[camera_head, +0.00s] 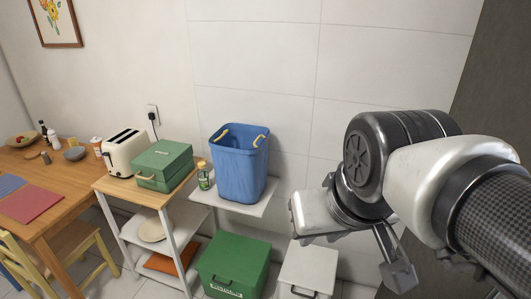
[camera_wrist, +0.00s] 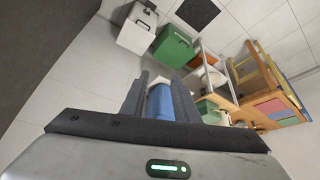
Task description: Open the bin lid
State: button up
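A green bin (camera_head: 233,262) with a shut lid and a lettered label stands on the floor, below the blue basket. A white bin (camera_head: 308,267) with a dark handle stands to its right, its lid also shut. Both show in the wrist view, the white bin (camera_wrist: 138,27) at the top left and the green bin (camera_wrist: 173,48) beside it. My gripper (camera_wrist: 160,86) is open and apart from both bins. Its fingers frame part of the blue basket, which lies beyond them. In the head view my arm is at the right, and its fingertips are not clear.
A blue basket (camera_head: 240,165) with yellow handles stands on a white wall shelf (camera_head: 258,206), with a small jar (camera_head: 204,180) beside it. A cart (camera_head: 107,187) to the left bears a toaster (camera_head: 126,152) and a green box (camera_head: 163,165). A wooden table (camera_head: 62,182) stands further left.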

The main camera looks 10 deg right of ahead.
aim_at(312, 267)
jog(key=i+j+z, duration=0.15)
jog(key=z, duration=0.25)
jog(key=i+j+z, duration=0.1)
jog(key=j+z, duration=0.25)
jog(key=i+j+z, duration=0.1)
jog(key=j+z, duration=0.65)
jog(key=j, duration=0.25)
